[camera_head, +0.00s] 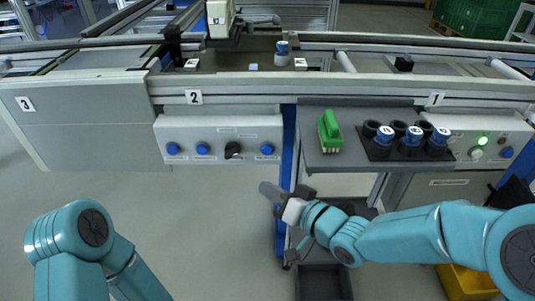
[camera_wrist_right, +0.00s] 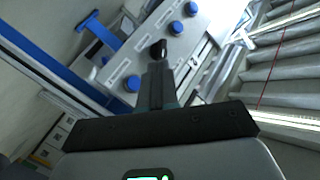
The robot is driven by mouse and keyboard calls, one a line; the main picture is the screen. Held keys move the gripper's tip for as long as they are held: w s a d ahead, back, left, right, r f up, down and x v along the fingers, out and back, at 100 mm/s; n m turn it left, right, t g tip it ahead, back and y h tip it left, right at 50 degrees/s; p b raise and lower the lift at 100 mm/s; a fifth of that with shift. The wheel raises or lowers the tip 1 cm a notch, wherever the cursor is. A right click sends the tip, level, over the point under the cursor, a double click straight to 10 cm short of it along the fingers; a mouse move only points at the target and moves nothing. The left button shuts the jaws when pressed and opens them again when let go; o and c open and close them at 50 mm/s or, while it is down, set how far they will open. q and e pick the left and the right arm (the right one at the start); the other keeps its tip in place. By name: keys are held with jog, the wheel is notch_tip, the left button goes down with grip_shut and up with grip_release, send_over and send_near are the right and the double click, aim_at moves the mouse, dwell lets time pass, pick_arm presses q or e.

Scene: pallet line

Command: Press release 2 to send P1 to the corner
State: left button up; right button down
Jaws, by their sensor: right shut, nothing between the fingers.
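The white control panel (camera_head: 218,130) under the number 2 sign (camera_head: 194,97) carries blue buttons, among them the rightmost blue button (camera_head: 267,149), and a black knob (camera_head: 233,150). Its small labels are unreadable, so I cannot tell which button is release 2. My right gripper (camera_head: 268,190) is shut and empty, below and apart from the panel's right end. In the right wrist view its fingers (camera_wrist_right: 160,78) point towards the panel (camera_wrist_right: 150,52), between the black knob (camera_wrist_right: 158,49) and that rightmost button (camera_wrist_right: 132,83). P1's marking is unreadable. My left gripper is out of view.
Blue and white parts (camera_head: 282,50) sit on the line behind the panel. A blue post (camera_head: 287,135) stands between panel and shelf.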

aim_at(267, 150)
jog(key=w+p, duration=0.3)
jog(key=w, duration=0.6)
dwell(0.4)
jog(key=shift+w, duration=0.1)
dwell(1.8)
jog(key=shift+w+p, duration=0.25)
jog(key=shift+p, duration=0.1)
